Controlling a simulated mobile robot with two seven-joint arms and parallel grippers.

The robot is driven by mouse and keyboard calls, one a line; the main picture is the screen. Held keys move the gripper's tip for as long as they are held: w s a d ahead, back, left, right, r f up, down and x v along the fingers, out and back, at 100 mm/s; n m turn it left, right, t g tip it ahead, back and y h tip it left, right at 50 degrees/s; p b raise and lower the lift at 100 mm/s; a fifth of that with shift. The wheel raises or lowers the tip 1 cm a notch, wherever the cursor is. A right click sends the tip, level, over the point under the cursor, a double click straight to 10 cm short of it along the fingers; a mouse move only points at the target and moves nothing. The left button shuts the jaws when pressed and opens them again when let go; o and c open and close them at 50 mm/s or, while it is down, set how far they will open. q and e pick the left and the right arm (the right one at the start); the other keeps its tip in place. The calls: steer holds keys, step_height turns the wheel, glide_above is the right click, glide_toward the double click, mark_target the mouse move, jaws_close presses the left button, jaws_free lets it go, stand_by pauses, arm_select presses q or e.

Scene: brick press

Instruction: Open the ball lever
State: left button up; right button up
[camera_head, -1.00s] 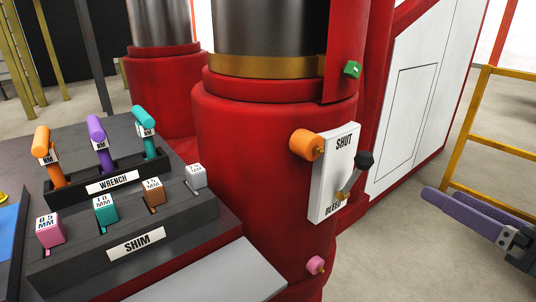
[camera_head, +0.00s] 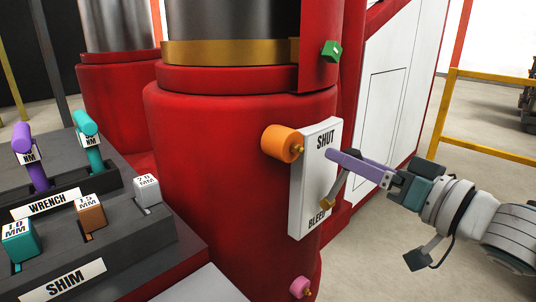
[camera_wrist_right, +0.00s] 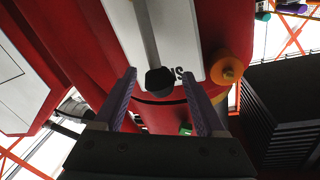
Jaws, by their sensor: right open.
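The ball lever shows in the head view as a brass pivot (camera_head: 327,202) low on the white SHUT/BLEED plate (camera_head: 312,215). Its ball knob is hidden there behind my right gripper (camera_head: 332,155). In the right wrist view the grey lever rod (camera_wrist_right: 148,35) ends in a black ball knob (camera_wrist_right: 160,81). The knob appears between the two open purple fingers of my right gripper (camera_wrist_right: 160,90), with space on both sides. I cannot tell whether either finger touches it. My left gripper is not in view.
An orange knob (camera_head: 282,144) sits just left of the plate, a pink knob (camera_head: 300,287) below and a green one (camera_head: 331,51) above. The red press column (camera_head: 215,170) stands behind. Wrench and shim racks (camera_head: 65,283) are at the left.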

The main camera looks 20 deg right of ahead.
steer(key=shift+w+a, duration=0.1)
steer(key=shift+w, duration=0.3)
steer(key=shift+c, duration=0.2)
jaws_close()
stand_by(1.0)
